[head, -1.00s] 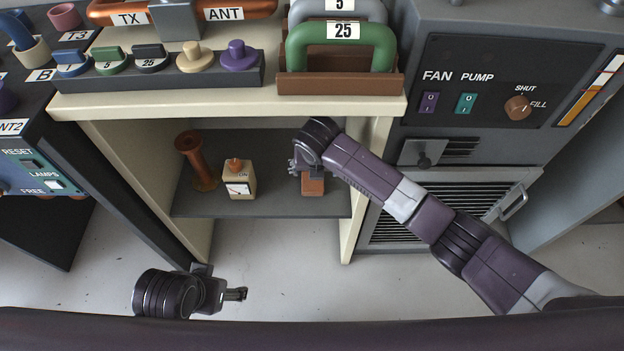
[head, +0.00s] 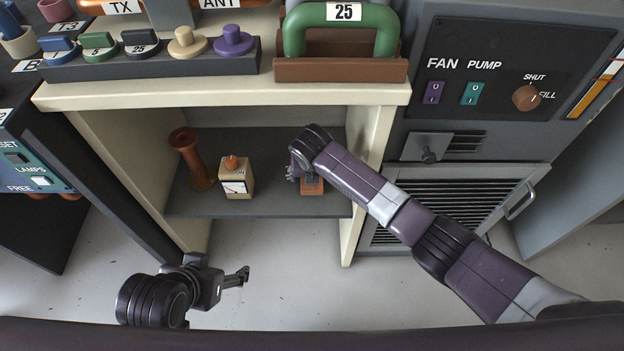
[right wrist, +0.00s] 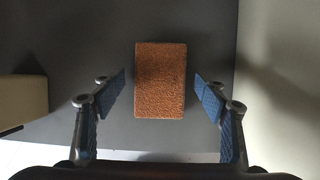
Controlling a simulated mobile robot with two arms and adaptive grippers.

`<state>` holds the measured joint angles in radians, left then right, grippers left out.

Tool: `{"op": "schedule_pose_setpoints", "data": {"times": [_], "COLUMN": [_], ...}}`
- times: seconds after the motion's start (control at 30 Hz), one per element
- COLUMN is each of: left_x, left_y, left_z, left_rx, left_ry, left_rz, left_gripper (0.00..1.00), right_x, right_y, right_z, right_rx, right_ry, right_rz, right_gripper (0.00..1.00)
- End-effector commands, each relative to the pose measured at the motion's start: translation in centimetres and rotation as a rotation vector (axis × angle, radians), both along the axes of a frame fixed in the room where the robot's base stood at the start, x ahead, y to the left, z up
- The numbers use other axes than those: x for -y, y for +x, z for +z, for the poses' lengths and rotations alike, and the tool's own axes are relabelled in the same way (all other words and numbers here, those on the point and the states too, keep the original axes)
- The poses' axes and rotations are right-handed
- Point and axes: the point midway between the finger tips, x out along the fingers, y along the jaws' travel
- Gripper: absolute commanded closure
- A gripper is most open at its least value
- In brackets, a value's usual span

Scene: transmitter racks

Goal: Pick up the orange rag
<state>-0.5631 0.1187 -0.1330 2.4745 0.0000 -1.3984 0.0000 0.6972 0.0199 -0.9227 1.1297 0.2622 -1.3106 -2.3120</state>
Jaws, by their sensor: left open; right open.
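The orange rag (right wrist: 160,80) is a small folded block with a rough surface. It lies on the dark grey shelf inside the cream cabinet, at the shelf's right side. In the head view the rag (head: 312,187) is partly hidden by my right gripper (head: 299,176). In the right wrist view my right gripper (right wrist: 165,100) is open, with one finger to each side of the rag and a gap on both sides. My left gripper (head: 241,277) is open and empty, low in front of the cabinet, away from the rag.
A cream meter box (head: 236,180) with an orange knob and a brown spool-shaped object (head: 190,160) stand left of the rag on the shelf (head: 260,206). The cabinet's right wall (right wrist: 285,80) is close beside my right gripper. A grey fan and pump unit (head: 425,95) stands to the right.

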Motion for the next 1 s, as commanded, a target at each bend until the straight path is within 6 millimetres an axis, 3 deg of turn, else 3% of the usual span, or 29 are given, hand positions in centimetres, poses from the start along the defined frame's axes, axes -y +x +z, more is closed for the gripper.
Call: {"op": "schedule_pose_setpoints", "data": {"times": [1.0], "left_x": [-0.24], "left_y": [-0.65], "left_z": [-0.15], "left_rx": [-0.029], "left_ry": [0.006], "left_rz": [0.004], "left_gripper": [0.37], "right_x": [0.02], "right_y": [0.00], "right_z": [-0.15], "right_rx": [0.000], "right_ry": [-0.001], "right_rz": [0.000], "right_gripper": [0.33]}}
